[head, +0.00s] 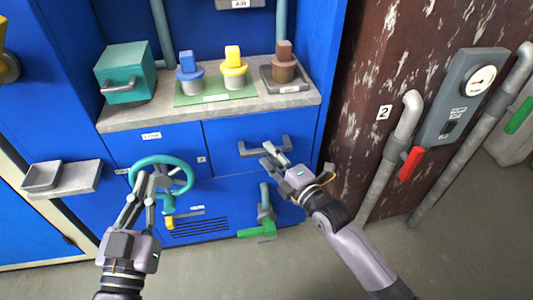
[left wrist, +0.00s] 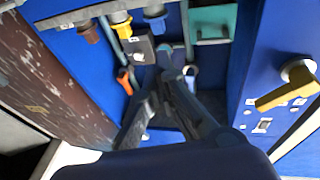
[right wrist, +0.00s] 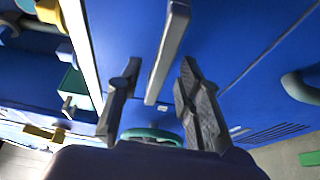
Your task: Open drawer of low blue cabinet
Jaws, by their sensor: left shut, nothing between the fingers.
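The low blue cabinet (head: 215,190) stands under a grey counter in the head view. Its drawer front (head: 300,125) is flush with the cabinet face and carries a grey bar handle (head: 255,150). The handle also shows in the right wrist view (right wrist: 172,45). My right gripper (head: 270,154) is at the handle; in the right wrist view its fingers (right wrist: 155,85) are spread with the bar in the gap between them. Contact cannot be told. My left gripper (head: 148,180) is shut and empty, in front of the teal wheel (head: 181,164).
A teal box (head: 125,73) and a green tray (head: 218,98) with blue and yellow plugs stand on the counter (head: 150,117). A green-handled valve (head: 258,231) is below the drawer. A red lever (head: 410,163) and pipes are at the right. A grey shelf (head: 80,182) juts out at the left.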

